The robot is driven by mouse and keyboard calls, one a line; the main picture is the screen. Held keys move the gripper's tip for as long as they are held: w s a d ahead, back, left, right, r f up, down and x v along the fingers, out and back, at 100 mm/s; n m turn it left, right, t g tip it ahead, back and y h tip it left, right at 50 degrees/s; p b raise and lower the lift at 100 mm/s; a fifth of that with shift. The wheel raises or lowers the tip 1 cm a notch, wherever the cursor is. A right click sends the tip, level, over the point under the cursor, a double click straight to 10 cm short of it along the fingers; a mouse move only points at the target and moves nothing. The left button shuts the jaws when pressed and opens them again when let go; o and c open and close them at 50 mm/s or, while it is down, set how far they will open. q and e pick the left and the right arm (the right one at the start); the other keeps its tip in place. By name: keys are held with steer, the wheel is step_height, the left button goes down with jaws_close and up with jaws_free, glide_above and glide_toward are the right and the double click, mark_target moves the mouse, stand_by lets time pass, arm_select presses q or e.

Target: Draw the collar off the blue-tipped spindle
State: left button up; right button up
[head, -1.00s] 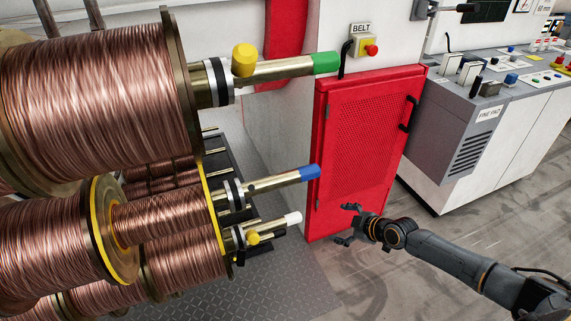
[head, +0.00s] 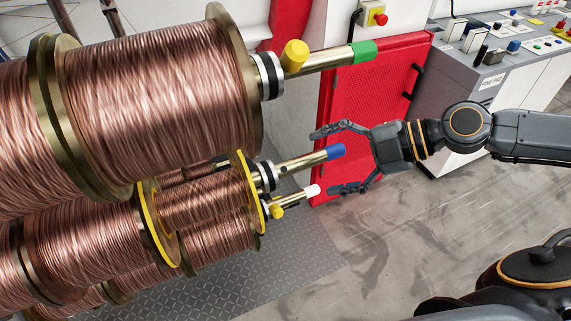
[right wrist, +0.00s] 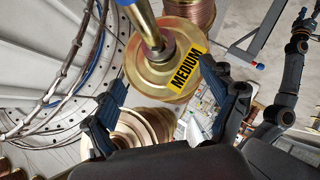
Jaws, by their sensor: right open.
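The blue-tipped spindle (head: 310,161) is a brass rod standing out from a yellow-rimmed spool of copper wire. A black and pale collar (head: 266,176) sits at its base against the spool. My right gripper (head: 327,160) is open and empty, its fingers above and below the blue tip in the head view. I cannot tell how far apart they are in depth. In the right wrist view the spindle (right wrist: 146,26) enters from the top, above the open fingers. A dark arm end at the right edge there looks like my left gripper (right wrist: 305,20); its jaws are unclear.
A green-tipped spindle (head: 330,59) with a yellow-knobbed collar is above; a white-tipped one (head: 301,195) is just below. A red mesh door (head: 372,95) and grey control desk (head: 480,60) stand behind. Floor at the lower right is partly clear.

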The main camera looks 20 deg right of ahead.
mark_target(278, 173)
steer(key=p+x, duration=0.4)
steer(key=x, duration=0.7)
steer(key=shift+w+a, duration=0.25)
steer(key=shift+w+a+f, duration=0.25)
steer(key=shift+a+f, duration=0.2)
steer(key=c, duration=1.5)
steer(key=shift+w+d+b, duration=0.1)
steer(key=shift+d+b, duration=1.3)
steer(key=shift+d, duration=0.55)
steer(key=d+b, duration=0.4)
steer(key=b, duration=0.1)
steer(key=shift+w+d, duration=0.1)
steer(key=shift+d, duration=0.25)
steer(key=shift+d+r+b, duration=0.25)
steer(key=shift+b, duration=0.05)
